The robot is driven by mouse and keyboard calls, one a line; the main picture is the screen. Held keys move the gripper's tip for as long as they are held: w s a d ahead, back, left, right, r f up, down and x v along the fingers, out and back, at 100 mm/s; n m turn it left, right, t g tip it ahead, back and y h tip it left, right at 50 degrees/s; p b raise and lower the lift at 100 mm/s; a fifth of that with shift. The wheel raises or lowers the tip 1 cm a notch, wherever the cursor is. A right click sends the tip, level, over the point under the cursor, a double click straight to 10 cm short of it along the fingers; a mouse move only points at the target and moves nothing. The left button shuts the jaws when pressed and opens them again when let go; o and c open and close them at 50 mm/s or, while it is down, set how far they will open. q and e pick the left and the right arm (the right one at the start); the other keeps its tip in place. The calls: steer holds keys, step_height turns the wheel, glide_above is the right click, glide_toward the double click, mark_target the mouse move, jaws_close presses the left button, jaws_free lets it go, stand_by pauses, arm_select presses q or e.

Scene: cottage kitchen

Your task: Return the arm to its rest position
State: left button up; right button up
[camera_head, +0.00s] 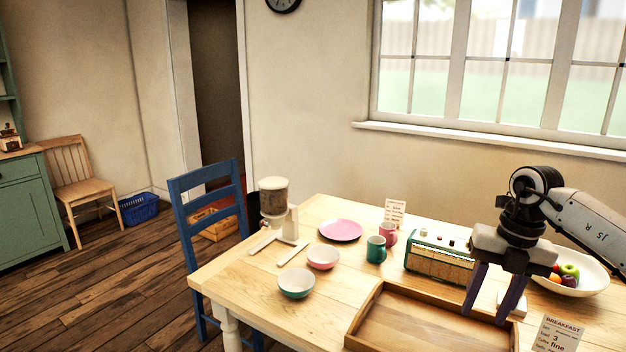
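My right gripper (490,305) hangs over the right part of the wooden table (240,272), pointing down. Its two dark fingers are apart and nothing shows between them. The fingertips appear at the right end of the wooden tray (405,332); I cannot tell their exact height above it. My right arm (590,222) comes in from the right edge, in front of the wall below the window. My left gripper is not in view.
A radio (438,262), teal mug (376,250), pink mug (388,234), pink plate (340,230), two bowls (296,284) and a dispenser (274,205) stand on the table. A fruit bowl (592,278) is right of the gripper. A breakfast card (558,334) stands in front.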

steer(key=s+a+f+n+y, duration=0.15)
steer(key=a+f+y, duration=0.25)
steer(key=a, duration=0.7)
steer(key=s+a+f+n+y, duration=0.15)
steer(key=a+f+y, duration=0.3)
steer(key=a, duration=0.55)
steer(key=s+a+r+m+t+y, duration=0.1)
steer(key=s+a+m+t+y, duration=0.1)
steer(key=a+m+y, duration=0.3)
steer(key=s+a+r+m+t+y, duration=0.2)
steer(key=s+a+t+y, duration=0.1)
steer(key=a, duration=0.5)
steer(key=s+d+f+m+t+h, duration=0.4)
steer(key=d+f+m+t+h, duration=0.5)
steer(key=d+f+m+h, duration=0.8)
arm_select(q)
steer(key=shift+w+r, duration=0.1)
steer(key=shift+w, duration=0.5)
arm_select(e)
steer(key=s+d+f+m+g, duration=0.1)
steer(key=s+f+m, duration=0.3)
steer(key=s, duration=0.4)
steer(key=s+d+f+m+g+y, duration=0.1)
steer(key=s+f+m+g, duration=0.3)
steer(key=s+f, duration=0.2)
steer(key=shift+s+f+m+g, duration=0.3)
steer(key=shift+s+m, duration=0.1)
steer(key=shift+s, duration=0.65)
steer(key=shift+d+y, duration=0.1)
steer(key=shift+y, duration=0.15)
